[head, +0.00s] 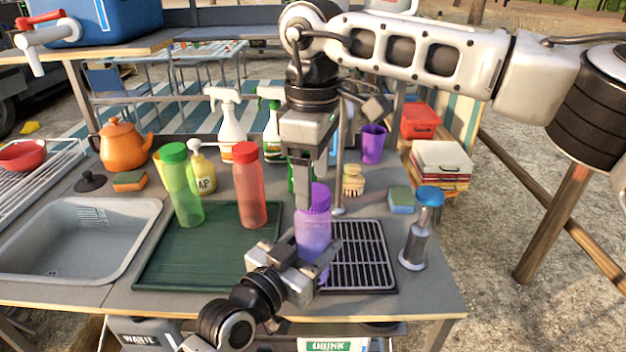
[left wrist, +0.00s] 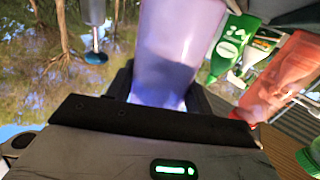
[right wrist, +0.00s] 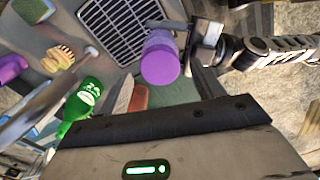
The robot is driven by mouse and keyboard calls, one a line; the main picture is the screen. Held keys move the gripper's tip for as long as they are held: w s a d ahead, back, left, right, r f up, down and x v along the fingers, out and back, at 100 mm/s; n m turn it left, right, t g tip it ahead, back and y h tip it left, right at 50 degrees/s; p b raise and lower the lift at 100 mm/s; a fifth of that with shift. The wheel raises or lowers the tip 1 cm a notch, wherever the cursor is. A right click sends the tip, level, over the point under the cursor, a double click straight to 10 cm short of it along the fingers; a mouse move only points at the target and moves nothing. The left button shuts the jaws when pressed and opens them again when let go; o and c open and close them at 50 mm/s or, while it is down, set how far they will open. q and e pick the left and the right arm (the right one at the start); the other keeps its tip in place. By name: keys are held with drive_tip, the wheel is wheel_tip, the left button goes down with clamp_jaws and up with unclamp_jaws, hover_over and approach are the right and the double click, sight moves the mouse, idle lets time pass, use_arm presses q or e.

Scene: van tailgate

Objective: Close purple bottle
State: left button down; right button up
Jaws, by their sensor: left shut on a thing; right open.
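The purple bottle (head: 312,235) stands upright at the front of the counter, between the green mat and the black grate. A darker purple cap (head: 314,197) is on its top; I cannot tell how tight it is. My left gripper (head: 308,262) is shut around the bottle's lower body. The bottle's body (left wrist: 178,45) fills the middle of the left wrist view. My right gripper (head: 308,190) points down, open, just above and beside the cap. The right wrist view shows the cap (right wrist: 160,58) from above, ahead of the palm; contact with the fingers is unclear.
A green bottle (head: 181,185) and a red bottle (head: 249,185) stand on the green mat (head: 215,255). The black grate (head: 362,256) is right of the purple bottle, with a blue-topped shaker (head: 415,240) beyond. A scrub brush (head: 353,180) and spray bottles stand behind; a sink (head: 75,240) is left.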

drive_tip(key=shift+r, duration=1.55)
drive_tip(key=shift+c, duration=0.5)
